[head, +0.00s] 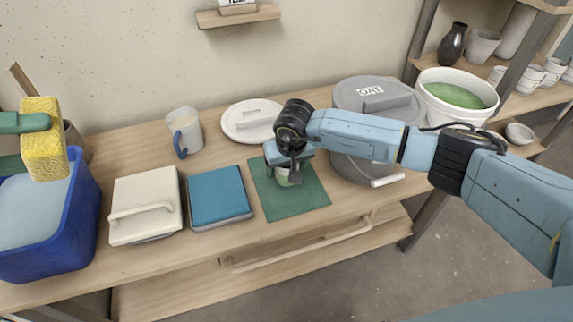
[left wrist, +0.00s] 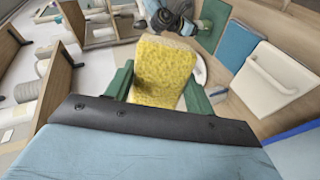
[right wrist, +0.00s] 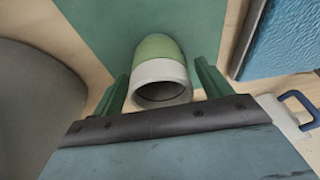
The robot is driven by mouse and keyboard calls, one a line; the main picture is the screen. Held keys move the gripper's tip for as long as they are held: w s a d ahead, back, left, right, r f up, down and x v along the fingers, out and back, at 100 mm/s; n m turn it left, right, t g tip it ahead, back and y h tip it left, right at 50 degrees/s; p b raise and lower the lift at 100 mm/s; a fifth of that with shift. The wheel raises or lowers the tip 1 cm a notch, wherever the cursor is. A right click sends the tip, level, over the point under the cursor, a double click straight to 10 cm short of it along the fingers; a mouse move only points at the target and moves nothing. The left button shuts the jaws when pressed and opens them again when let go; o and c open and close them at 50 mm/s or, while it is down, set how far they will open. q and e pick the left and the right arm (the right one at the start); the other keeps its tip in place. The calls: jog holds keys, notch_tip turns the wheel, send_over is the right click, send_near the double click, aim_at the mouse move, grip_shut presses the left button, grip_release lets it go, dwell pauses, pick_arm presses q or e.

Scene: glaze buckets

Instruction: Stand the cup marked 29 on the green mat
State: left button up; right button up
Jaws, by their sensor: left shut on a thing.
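A cup (right wrist: 160,72), white at the rim and green towards its base, is at the green mat (head: 305,200), mostly hidden by my right gripper in the head view. It looks upright, its mouth towards the right wrist camera. No number shows on it. My right gripper (right wrist: 163,88) is open, with one finger on each side of the cup and small gaps visible. My left gripper (left wrist: 157,85) is shut on a yellow sponge (head: 43,138), held above the blue tub (head: 88,215) at the left.
Left of the mat lie a blue pad (head: 218,195) and a cream lidded box (head: 145,207). A blue-handled mug (head: 185,130) and white lid (head: 250,121) stand behind. A grey bucket (head: 350,170) with a lid is close right of the mat, beside a bucket of green glaze (head: 430,103).

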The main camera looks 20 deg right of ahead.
pick_arm(q)
jog(key=shift+r, duration=0.2)
pick_arm(e)
jog(key=shift+r, duration=0.15)
pick_arm(q)
notch_tip(320, 180, up, 3)
jog(key=p, duration=0.3)
jog(key=shift+f, duration=0.1)
pick_arm(e)
jog(key=v, duration=1.2)
